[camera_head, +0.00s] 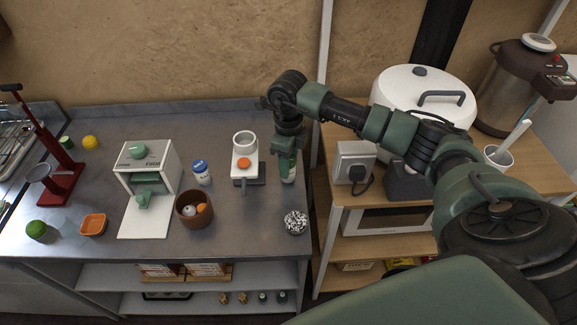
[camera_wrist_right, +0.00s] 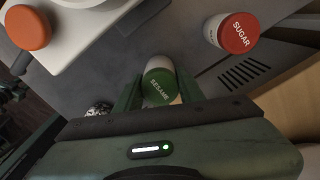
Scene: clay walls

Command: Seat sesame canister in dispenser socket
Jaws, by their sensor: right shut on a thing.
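The sesame canister (camera_wrist_right: 158,82) has a green lid marked SESAME and a white body. My right gripper (camera_wrist_right: 158,100) is shut on it, with a finger on each side. In the head view, my right gripper (camera_head: 288,160) points down over the right part of the grey counter, right of the dispenser; it largely hides the canister there. The dispenser (camera_head: 245,172) is white with an orange knob and a round, ring-like socket (camera_head: 244,138) on top. The dispenser's white body (camera_wrist_right: 85,22) also shows at the top left of the wrist view. The canister is apart from the socket. My left gripper is out of view.
A red-lidded SUGAR canister (camera_wrist_right: 231,33) stands nearby in the wrist view. A blue-lidded canister (camera_head: 201,172), a brown bowl (camera_head: 194,212) and a white press-like device (camera_head: 147,170) stand left of the dispenser. A speckled ball (camera_head: 295,222) lies near the counter's front edge.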

